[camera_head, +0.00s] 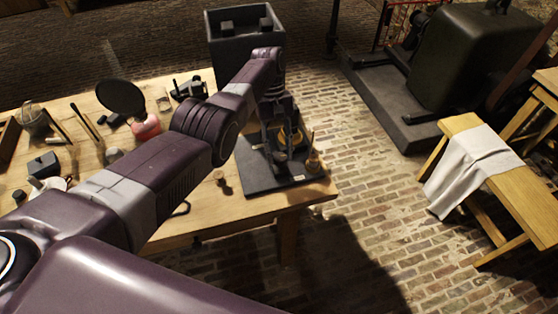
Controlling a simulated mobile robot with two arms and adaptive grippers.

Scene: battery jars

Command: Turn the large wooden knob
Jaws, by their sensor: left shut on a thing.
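My left arm reaches across the table from the lower left. My left gripper (283,145) points down over a dark base board (261,180) at the table's right end. Its fingers are shut on a rounded yellow-brown knob (298,138), which looks like the large wooden knob. The fingers hide part of the knob. My right gripper is not in view.
The wooden table (255,204) holds several small tools and a round black disc (121,98) at the left. A dark open box (245,48) stands behind the arm. A bench with a pale cloth (470,165) is at the right. Brick floor lies open between.

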